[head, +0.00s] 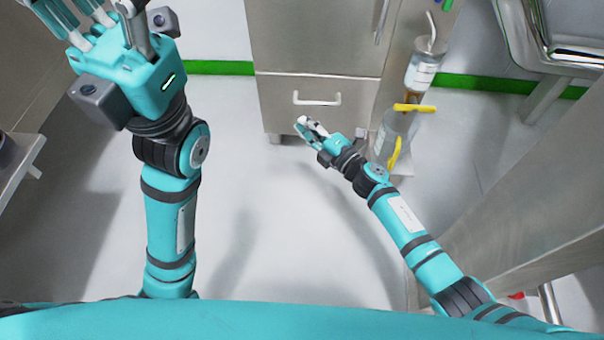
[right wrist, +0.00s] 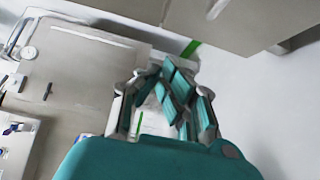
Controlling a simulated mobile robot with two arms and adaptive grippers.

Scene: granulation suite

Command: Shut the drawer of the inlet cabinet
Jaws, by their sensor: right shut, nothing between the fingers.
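The steel inlet cabinet (head: 315,38) stands at the top middle of the head view. Its drawer (head: 280,112) is at the bottom, with a pale bar handle (head: 317,99). The drawer front looks close to the cabinet face; I cannot tell whether a small gap is left. My right gripper (head: 303,125) is shut and empty, just below the handle near the drawer's lower edge in the picture; contact cannot be made out. Its fingers also show in the right wrist view (right wrist: 165,95). My left gripper (head: 95,12) is raised at the upper left, fingers spread, tips cut off by the frame.
Clear bottles (head: 421,70) with yellow valve handles (head: 414,107) stand right beside the cabinet. A steel frame (head: 545,45) is at the upper right and a large steel panel (head: 530,210) at the right. The floor (head: 275,210) before the cabinet is clear.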

